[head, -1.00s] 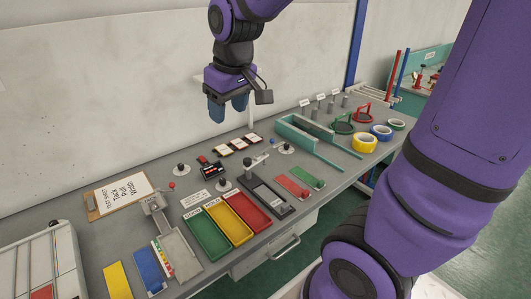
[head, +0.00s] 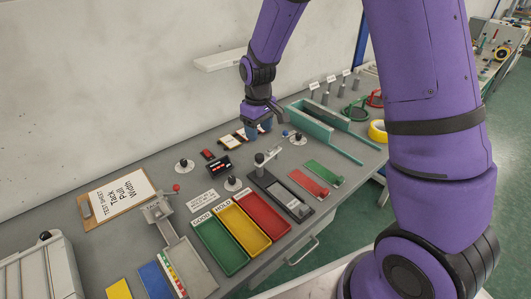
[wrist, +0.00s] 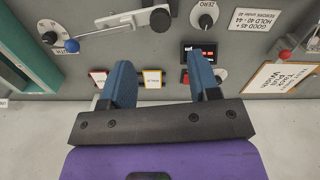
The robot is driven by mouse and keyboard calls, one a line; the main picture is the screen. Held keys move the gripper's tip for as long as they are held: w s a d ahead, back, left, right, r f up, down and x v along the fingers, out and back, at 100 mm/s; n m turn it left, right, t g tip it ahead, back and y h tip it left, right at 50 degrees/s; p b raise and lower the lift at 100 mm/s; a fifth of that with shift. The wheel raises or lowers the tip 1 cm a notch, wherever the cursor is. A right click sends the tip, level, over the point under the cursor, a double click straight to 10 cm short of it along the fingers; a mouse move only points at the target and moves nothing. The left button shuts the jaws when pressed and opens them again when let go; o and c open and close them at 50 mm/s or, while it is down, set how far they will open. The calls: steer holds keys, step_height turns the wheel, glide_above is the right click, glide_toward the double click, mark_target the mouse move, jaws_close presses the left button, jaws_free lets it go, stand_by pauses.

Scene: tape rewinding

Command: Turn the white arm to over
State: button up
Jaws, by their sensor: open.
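I cannot read any "over" mark or be sure this is the white arm. My gripper (head: 259,131) is open and empty, pointing down just left of the dial, above small framed cards. In the wrist view its two blue fingers (wrist: 161,75) stand apart, right of the blue ball.
A black display (head: 219,166) and another knob (head: 232,184) are to the left. Green, yellow and red trays (head: 203,223) lie nearer the front.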

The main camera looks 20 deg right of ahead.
mark_target(259, 155)
step_height(259, 155, down, 10)
steer(key=shift+f, duration=0.15)
stand_by(0.3)
steer(key=shift+c, duration=0.2)
jaws_close()
